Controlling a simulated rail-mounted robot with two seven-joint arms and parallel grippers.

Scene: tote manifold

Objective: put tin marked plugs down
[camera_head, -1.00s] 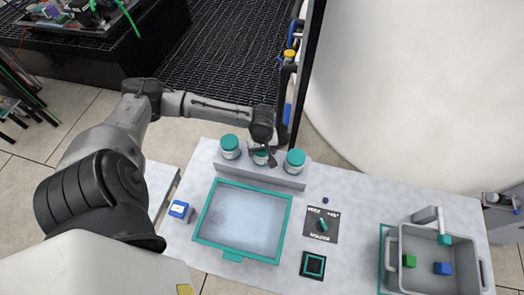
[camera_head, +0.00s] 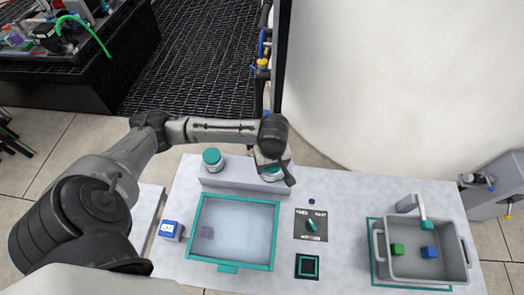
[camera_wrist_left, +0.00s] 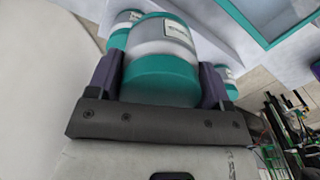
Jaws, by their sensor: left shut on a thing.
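My left gripper (camera_head: 277,163) is shut on a white tin with a teal lid (camera_wrist_left: 160,75), above the right part of the grey raised shelf (camera_head: 232,177). The label of the held tin is too small to read. A similar tin (camera_head: 212,158) stands on the shelf's left end. Another teal-lidded tin (camera_head: 272,175) shows partly at the shelf's right end, mostly hidden by the gripper and held tin. In the left wrist view, two other tins show partly behind the held one. My right gripper is not in view.
A teal-rimmed tray (camera_head: 193,232) lies before the shelf. A blue box (camera_head: 170,230) stands left of it. A dial panel (camera_head: 311,225) and a small black square (camera_head: 307,266) are to its right. A grey tote (camera_head: 380,262) with green and blue cubes is farther right. The shelf's middle is clear.

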